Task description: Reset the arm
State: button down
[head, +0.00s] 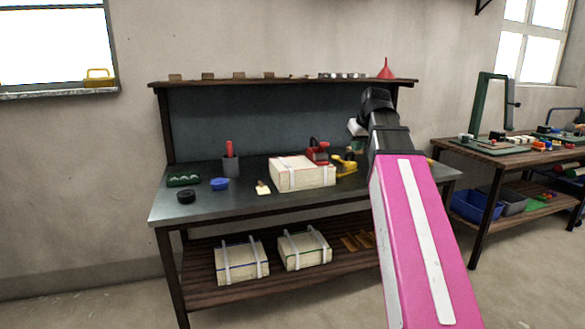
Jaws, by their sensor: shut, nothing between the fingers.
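My arm shows in the head view as a pink link with a white stripe, rising from the lower right to a black joint in front of the workbench (225,207). A small white part shows just left of that joint. I cannot make out my gripper's fingers in this view. No cloth is recognisable here. The arm stands in front of the right part of the bench and hides some of it.
On the bench are a strapped cream box (300,175), a red tool (319,154), a yellow tool (345,165), a grey cup (230,166) and a blue bowl (220,184). Two strapped boxes (242,262) sit on its lower shelf. Another table (500,150) stands right.

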notch_tip(320, 180, down, 15)
jog(key=m+g, duration=0.1)
jog(key=s+f+g, duration=0.1)
jog(key=s+f, duration=0.3)
jog(key=f, duration=0.7)
jog(key=s+a+f+m+g+h, duration=0.1)
jog(key=s+f, duration=0.4)
jog(key=f, duration=0.6)
jog(key=s+a+f+m+g, duration=0.1)
jog(key=s+f, duration=0.4)
jog(key=f, duration=0.6)
jog(key=shift+a+g+h, duration=0.2)
jog(key=shift+g+h, duration=0.2)
jog(key=shift+g, duration=0.2)
